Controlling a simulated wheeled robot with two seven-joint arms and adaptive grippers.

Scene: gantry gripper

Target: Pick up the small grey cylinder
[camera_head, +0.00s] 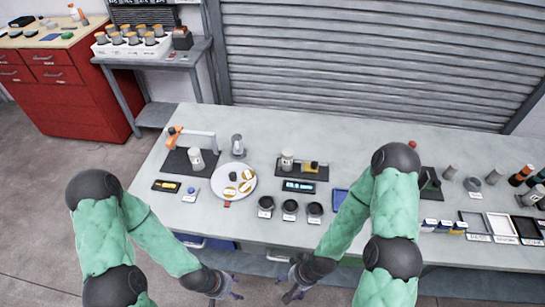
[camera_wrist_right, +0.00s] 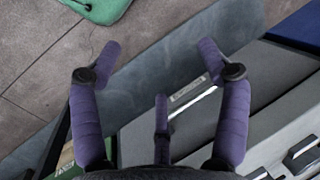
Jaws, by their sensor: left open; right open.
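Several small grey cylinders stand on the table, and I cannot tell which one is meant. One grey cylinder (camera_head: 196,159) stands on a black mat at the left. Another light grey cylinder (camera_head: 287,161) stands on the middle black fixture. A third grey cylinder (camera_head: 450,173) stands at the right, beyond my right arm. My left gripper (camera_head: 234,286) is open and empty, low in front of the table's front edge. My right gripper (camera_head: 290,287) is also open and empty there. In the right wrist view its spread fingers (camera_wrist_right: 158,58) have nothing between them.
The table (camera_head: 340,135) has clear room along its back. A round white plate (camera_head: 233,194) with yellow-topped pieces, black round holders (camera_head: 290,206) and small displays (camera_head: 299,186) stand near the front. Trays (camera_head: 502,226) line the right. A drawer handle (camera_wrist_right: 192,103) is close to my right gripper.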

